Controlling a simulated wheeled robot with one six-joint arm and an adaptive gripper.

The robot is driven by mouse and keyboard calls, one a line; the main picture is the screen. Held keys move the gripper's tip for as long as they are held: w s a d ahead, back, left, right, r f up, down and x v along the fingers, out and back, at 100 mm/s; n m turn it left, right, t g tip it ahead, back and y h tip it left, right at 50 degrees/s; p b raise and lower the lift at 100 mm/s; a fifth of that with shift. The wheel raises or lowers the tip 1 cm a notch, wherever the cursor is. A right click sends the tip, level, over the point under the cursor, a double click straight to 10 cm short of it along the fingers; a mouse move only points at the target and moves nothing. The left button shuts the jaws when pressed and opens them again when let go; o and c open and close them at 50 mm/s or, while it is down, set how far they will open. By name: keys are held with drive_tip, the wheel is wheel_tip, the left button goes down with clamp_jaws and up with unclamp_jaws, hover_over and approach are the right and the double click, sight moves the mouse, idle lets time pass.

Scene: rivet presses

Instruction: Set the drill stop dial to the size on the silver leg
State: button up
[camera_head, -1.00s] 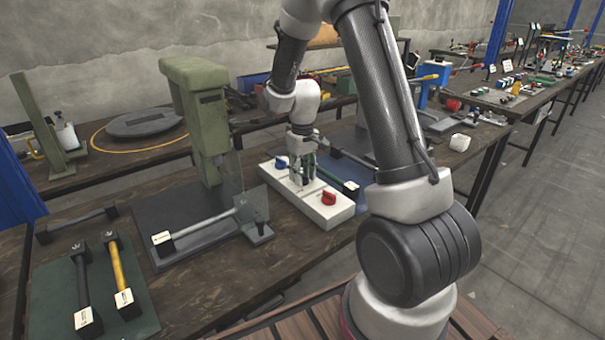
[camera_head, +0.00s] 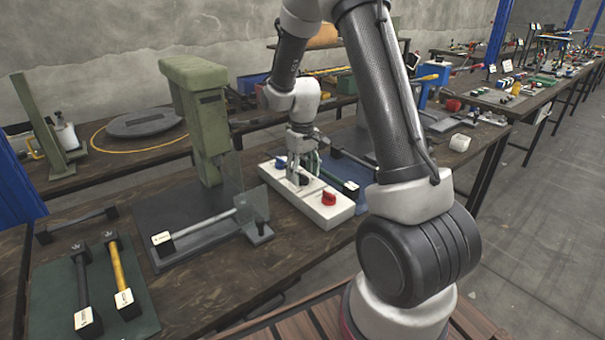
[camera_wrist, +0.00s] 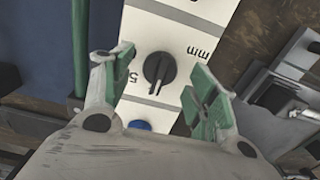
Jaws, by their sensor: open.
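The black dial knob (camera_wrist: 160,70) sits on a white control panel (camera_wrist: 200,42). A "5" is printed left of the knob and "mm" above right; a pale mark on the knob points down. My gripper (camera_wrist: 160,64) is open, with green-padded fingers on both sides of the knob, seemingly apart from it. In the head view my gripper (camera_head: 300,164) is above the panel (camera_head: 342,212), between the blue knob (camera_head: 281,163) and the red knob (camera_head: 328,198). The silver leg (camera_head: 208,222) lies on the green press's base, with a white label on its black end block; the label is unreadable.
The green press (camera_head: 195,95) with a clear guard (camera_head: 253,205) stands left of the panel. A dark green mat (camera_head: 58,285) with a black-shafted and a yellow-shafted leg lies at front left. A dark bar lies behind it.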

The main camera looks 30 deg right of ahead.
sight(303, 175)
wheel_tip(303, 175, up, 11)
drive_tip(key=shift+r, duration=0.2)
idle(0.5)
drive_tip(key=s+r+t, duration=0.1)
drive_tip(key=s+r, duration=0.3)
drive_tip(key=s, duration=0.5)
drive_tip(key=s+r+m+t, duration=0.1)
drive_tip(key=s+r, duration=0.3)
drive_tip(key=s, duration=0.5)
drive_tip(key=s+r+m+t, duration=0.1)
drive_tip(key=s+r, duration=0.3)
drive_tip(key=s, duration=0.5)
drive_tip(key=shift+s+t, duration=0.3)
drive_tip(key=shift+t, duration=0.4)
drive_tip(key=shift+c, duration=0.4)
